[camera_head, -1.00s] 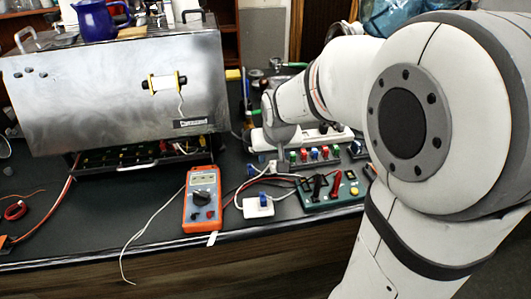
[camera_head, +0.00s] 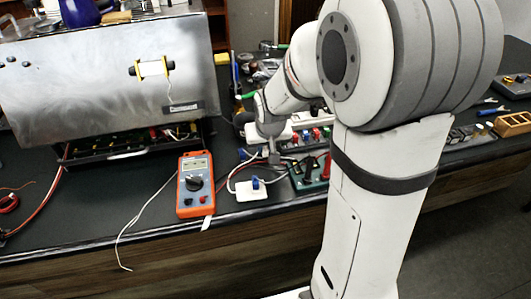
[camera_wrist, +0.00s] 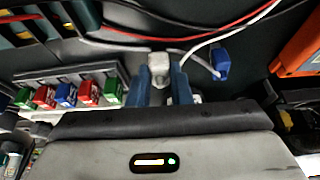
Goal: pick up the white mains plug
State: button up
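The white mains plug (camera_wrist: 159,59) shows in the wrist view as a small pale block at the fingertips of my gripper (camera_wrist: 161,72). A grey cable runs from it to the left. My two blue fingers stand apart, one on each side of the plug's near end. I cannot tell whether they touch it. In the head view my gripper (camera_head: 274,150) points down at the bench, just behind a white plate with a blue connector (camera_head: 251,190). The plug is too small there to make out clearly.
An orange multimeter (camera_head: 195,186) lies left of the white plate. A green board (camera_head: 308,172) and a row of coloured connectors (camera_wrist: 68,96) are close to my gripper. Red and white cables cross nearby.

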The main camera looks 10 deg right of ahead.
grip_shut()
